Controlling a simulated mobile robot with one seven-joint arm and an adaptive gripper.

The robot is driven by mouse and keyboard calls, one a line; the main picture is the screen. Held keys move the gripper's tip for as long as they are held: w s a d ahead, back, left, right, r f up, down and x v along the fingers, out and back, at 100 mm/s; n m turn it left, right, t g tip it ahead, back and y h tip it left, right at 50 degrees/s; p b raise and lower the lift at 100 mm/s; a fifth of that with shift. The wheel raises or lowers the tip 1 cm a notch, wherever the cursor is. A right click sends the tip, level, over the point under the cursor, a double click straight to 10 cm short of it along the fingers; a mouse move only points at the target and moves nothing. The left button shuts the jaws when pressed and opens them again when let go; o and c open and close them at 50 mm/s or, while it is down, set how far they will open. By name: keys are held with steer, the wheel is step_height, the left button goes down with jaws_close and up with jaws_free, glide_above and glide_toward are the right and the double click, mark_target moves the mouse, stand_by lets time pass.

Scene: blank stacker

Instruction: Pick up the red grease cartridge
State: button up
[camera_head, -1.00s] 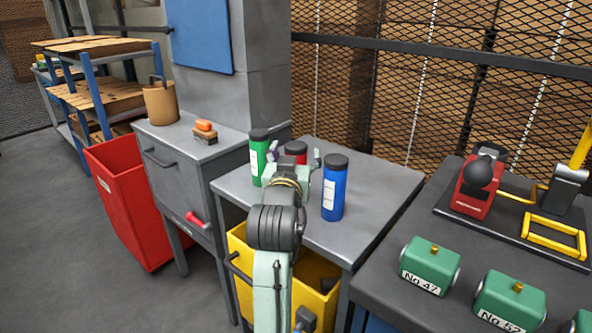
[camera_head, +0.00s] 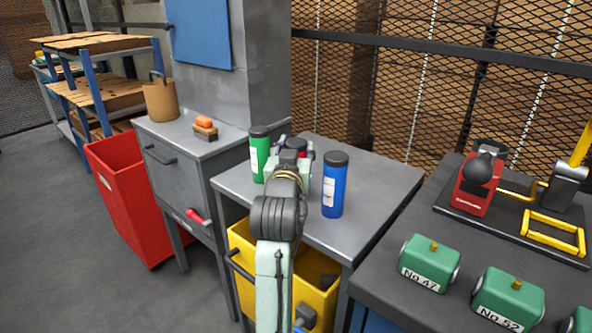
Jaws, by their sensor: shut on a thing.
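The red grease cartridge (camera_head: 302,152) stands on the small grey table (camera_head: 378,180); only a bit of its red side shows, the rest is hidden behind my arm and gripper. My gripper (camera_head: 298,150) is at the cartridge, its fingers to either side, shut on it. A green cartridge (camera_head: 259,155) with a black cap stands close on the left. A blue cartridge (camera_head: 334,186) with a black cap stands close on the right. Whether the red cartridge's base touches the table is hidden.
A grey cabinet (camera_head: 180,165) with an orange-topped brush (camera_head: 204,127) and a brown canister (camera_head: 160,101) stands left. A yellow bin (camera_head: 318,297) is under the table. A dark bench (camera_head: 395,285) with green blocks (camera_head: 430,262) stands right. The table's right part is clear.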

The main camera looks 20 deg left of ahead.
jaws_close()
steer(key=shift+r, duration=0.1)
stand_by(0.4)
